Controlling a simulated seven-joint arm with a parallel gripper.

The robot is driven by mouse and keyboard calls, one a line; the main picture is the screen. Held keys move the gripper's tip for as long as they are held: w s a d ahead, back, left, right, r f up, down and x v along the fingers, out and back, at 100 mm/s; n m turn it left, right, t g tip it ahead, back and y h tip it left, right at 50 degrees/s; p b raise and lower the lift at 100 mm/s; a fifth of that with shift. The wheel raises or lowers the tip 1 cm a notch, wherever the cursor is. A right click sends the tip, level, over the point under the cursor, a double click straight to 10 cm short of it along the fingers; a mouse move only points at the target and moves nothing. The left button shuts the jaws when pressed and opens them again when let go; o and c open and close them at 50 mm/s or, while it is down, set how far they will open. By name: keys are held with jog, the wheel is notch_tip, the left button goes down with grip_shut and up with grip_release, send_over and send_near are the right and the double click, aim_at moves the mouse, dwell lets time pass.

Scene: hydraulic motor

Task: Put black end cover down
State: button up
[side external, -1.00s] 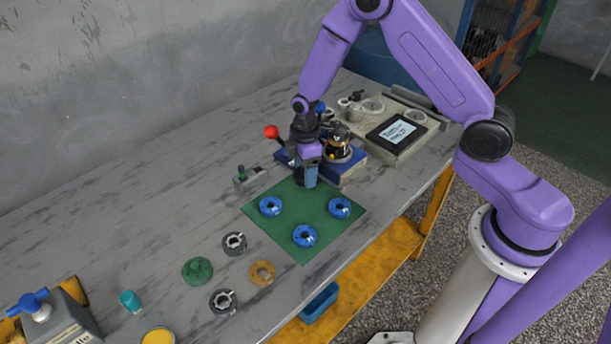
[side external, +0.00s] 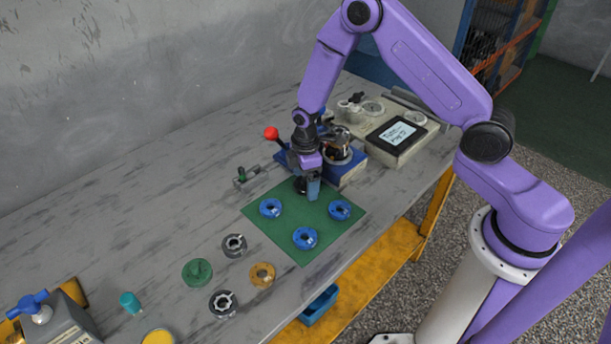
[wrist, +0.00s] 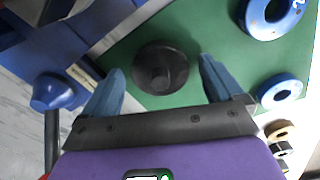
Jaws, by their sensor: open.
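The black end cover (wrist: 160,68) is a dark round disc with a raised hub, lying on the green mat (wrist: 120,48) in the wrist view. In the side external view the black end cover (side external: 299,186) shows partly behind my gripper (side external: 308,188), near the far corner of the green mat (side external: 305,253). My gripper (wrist: 163,85) is open, with its two blue-grey fingers on either side of the cover and a visible gap to each. Nothing is held between the fingers.
Several blue rings, such as one (side external: 304,238), lie on the mat. A blue fixture (side external: 352,165) with a red-knobbed lever (side external: 271,133) stands just behind my gripper. Grey, green and tan rings (side external: 262,274) lie front left.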

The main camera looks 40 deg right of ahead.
aim_at(306, 178)
notch_tip(306, 178, up, 12)
jog(key=shift+r, duration=0.2)
dwell(0.4)
jog(key=s+r, duration=0.3)
jog(key=s, duration=0.7)
jog(key=s+r, duration=0.4)
jog(key=s, duration=0.6)
jog(key=s+r, duration=0.4)
jog(key=s, duration=0.7)
jog(key=shift+m, duration=0.4)
